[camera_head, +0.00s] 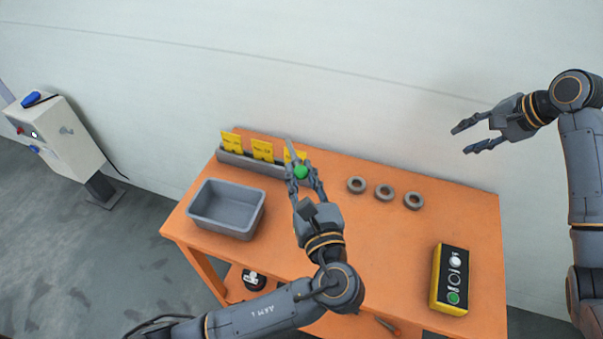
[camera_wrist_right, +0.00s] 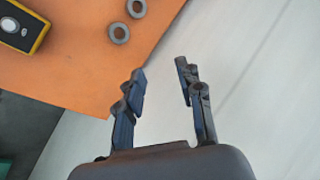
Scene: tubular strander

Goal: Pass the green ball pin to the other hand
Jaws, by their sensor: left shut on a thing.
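The green ball pin (camera_head: 301,171) shows as a green ball with a thin grey shaft that points up and to the left. My left gripper (camera_head: 303,178) is shut on it and holds it over the back part of the orange table. Its fingers hide part of the pin. My right gripper (camera_head: 468,138) is open and empty, off to the right, beyond the table's back edge in the picture. Its two fingers also show apart in the right wrist view (camera_wrist_right: 160,85), with nothing between them.
The orange table (camera_head: 390,240) bears a grey bin (camera_head: 202,222), a rack with yellow cards (camera_head: 262,150), several grey rings (camera_head: 384,191) and a yellow-black box with round buttons (camera_head: 451,280). A pale wall (camera_head: 400,60) stands behind. The table's middle right is clear.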

